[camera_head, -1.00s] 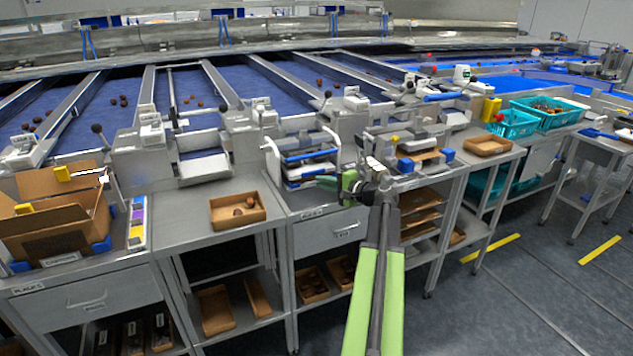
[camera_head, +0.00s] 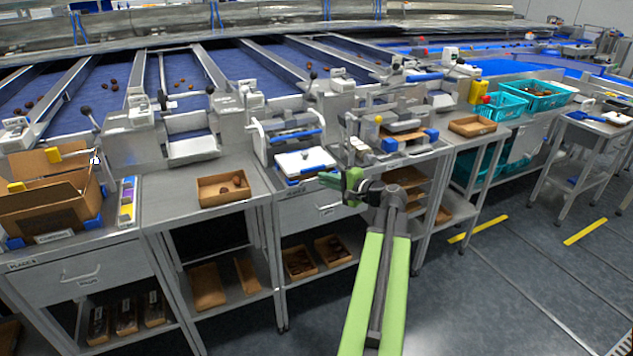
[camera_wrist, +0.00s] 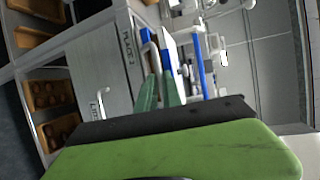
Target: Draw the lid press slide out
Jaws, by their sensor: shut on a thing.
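The lid press (camera_head: 287,138) stands on the bench behind my gripper, with a pale frame and blue bars. Its slide (camera_head: 303,161), a white plate with blue edges, sticks out at the front over the bench edge. My gripper (camera_head: 328,180) is at the slide's front right. In the wrist view, my gripper's green fingers (camera_wrist: 160,90) are shut on the slide's pale bent handle (camera_wrist: 149,48). The blue and white parts of the slide (camera_wrist: 172,52) show just beyond the fingers. The exact grip point is partly hidden by the fingers.
A closed drawer (camera_head: 312,210) is below the press. A box with dates (camera_head: 222,190) stands to the left, and another fixture (camera_head: 398,138) stands close to the right. Shelf boxes (camera_head: 333,249) lie underneath.

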